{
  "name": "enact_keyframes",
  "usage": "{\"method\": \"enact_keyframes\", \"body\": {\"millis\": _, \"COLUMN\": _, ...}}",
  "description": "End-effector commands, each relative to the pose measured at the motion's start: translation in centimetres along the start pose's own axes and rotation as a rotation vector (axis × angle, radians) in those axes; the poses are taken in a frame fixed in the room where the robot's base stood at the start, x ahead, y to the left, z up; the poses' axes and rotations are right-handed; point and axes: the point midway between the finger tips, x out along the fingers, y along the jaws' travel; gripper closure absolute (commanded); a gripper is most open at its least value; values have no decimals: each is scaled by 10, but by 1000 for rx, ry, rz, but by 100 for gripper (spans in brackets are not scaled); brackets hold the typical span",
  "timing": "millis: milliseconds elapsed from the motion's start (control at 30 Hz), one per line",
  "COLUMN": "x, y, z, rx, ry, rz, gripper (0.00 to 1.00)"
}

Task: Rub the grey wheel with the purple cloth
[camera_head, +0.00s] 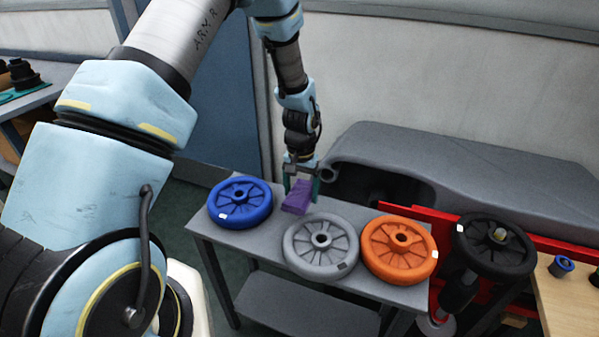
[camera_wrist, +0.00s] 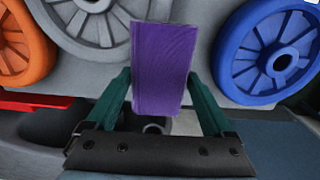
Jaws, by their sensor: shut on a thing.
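The grey wheel (camera_head: 321,246) lies flat on the grey table, between the blue and orange wheels. In the wrist view its edge (camera_wrist: 95,30) shows at the top, partly hidden behind the cloth. The purple cloth (camera_head: 297,196) is a folded block held between the fingers of my gripper (camera_head: 301,183). In the wrist view the cloth (camera_wrist: 163,65) sits between the two green fingers (camera_wrist: 160,105). My gripper is shut on it, beside the far left rim of the grey wheel. I cannot tell whether the cloth touches the wheel or the table.
A blue wheel (camera_head: 240,202) lies left of the grey wheel, an orange wheel (camera_head: 398,249) right of it. A black wheel (camera_head: 493,246) is farther right, near a wooden table (camera_head: 560,300). A large grey tank body (camera_head: 450,165) stands behind the grey table (camera_head: 215,236).

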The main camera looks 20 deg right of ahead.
Motion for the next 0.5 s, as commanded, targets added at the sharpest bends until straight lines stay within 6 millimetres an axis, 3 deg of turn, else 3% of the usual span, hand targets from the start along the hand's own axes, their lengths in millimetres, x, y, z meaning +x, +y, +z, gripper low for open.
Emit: {"method": "enact_keyframes", "body": {"millis": 500, "x": -48, "y": -2, "z": -6, "rx": -2, "ry": -1, "rz": -1, "gripper": 66}}
